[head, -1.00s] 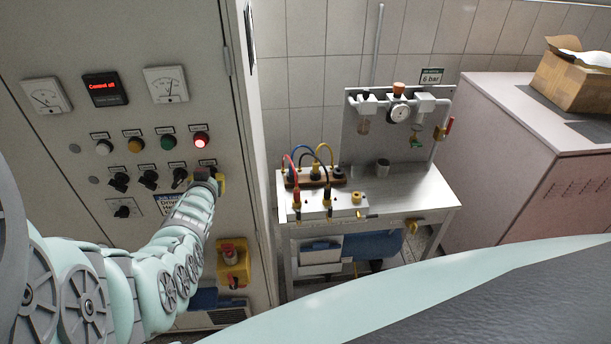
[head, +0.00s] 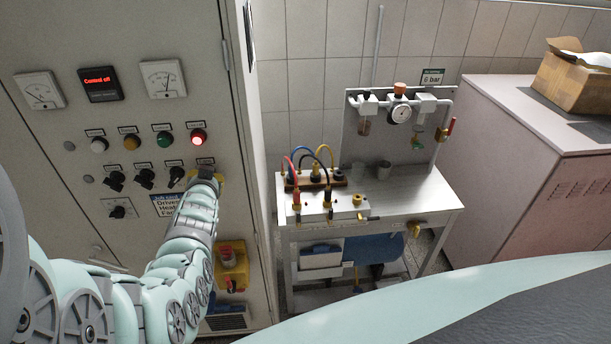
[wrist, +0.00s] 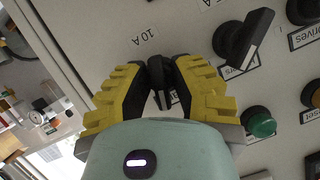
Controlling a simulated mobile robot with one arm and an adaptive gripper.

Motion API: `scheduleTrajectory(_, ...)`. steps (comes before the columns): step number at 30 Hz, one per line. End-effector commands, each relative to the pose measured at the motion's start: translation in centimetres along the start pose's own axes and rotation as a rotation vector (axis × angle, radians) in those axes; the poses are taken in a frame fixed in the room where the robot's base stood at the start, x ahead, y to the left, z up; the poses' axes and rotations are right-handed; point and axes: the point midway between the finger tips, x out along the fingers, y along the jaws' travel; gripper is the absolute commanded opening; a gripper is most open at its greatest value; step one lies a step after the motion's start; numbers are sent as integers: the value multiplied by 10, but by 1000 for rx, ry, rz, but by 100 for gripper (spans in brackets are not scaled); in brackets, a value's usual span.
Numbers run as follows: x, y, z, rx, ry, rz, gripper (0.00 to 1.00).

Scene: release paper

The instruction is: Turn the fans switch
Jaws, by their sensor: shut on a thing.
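The grey control cabinet panel (head: 140,115) fills the left of the head view. My gripper (head: 208,177) is at the right end of its lower row of black rotary switches. In the wrist view, the yellow and black fingers of my gripper (wrist: 160,78) are shut on a black switch knob (wrist: 158,98) from both sides. Its label is mostly hidden by the fingers, so I cannot read its name. The neighbouring black switch (wrist: 245,38) is free, and its pointer is tilted. A label reading "drives" belongs to another switch (wrist: 303,10) further along.
Above the switches are a lit red lamp (head: 198,139), a green button (head: 163,139) and a display (head: 101,84) reading "Control off". A metal bench (head: 400,185) stands to the right, with open floor in front.

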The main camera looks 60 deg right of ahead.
Motion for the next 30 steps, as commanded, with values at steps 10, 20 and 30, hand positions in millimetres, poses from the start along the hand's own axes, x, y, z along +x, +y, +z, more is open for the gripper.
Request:
scheduleTrajectory(10, 2, 3, 9, 154, -6, -62, 0)
scheduleTrajectory(20, 1, 1, 5, 271, -7, -109, 0)
scheduleTrajectory(30, 0, 0, 4, 306, -9, -125, 0)
